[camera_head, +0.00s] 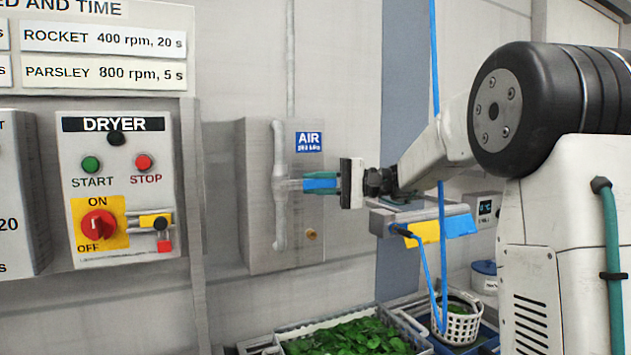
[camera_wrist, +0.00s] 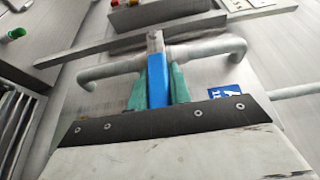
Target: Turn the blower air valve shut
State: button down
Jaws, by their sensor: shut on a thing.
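The blue valve lever (camera_head: 320,183) stands out to the right from the grey vertical air pipe (camera_head: 279,225), roughly square to it. The pipe (camera_wrist: 205,49) crosses behind the lever there. The lever's near end is hidden by the gripper body.
The dryer box (camera_head: 115,185) with its red switch is left of the panel. A tray of greens (camera_head: 350,335) and a white basket (camera_head: 457,322) stand below.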

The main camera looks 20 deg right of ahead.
jog(key=shift+f, duration=0.1)
dwell(0.4)
jog(key=c, duration=1.3)
grip_release()
jog(key=v, duration=0.7)
jog(key=shift+s+d, duration=0.15)
jog(key=shift+d, duration=0.25)
jog(key=shift+a, duration=0.1)
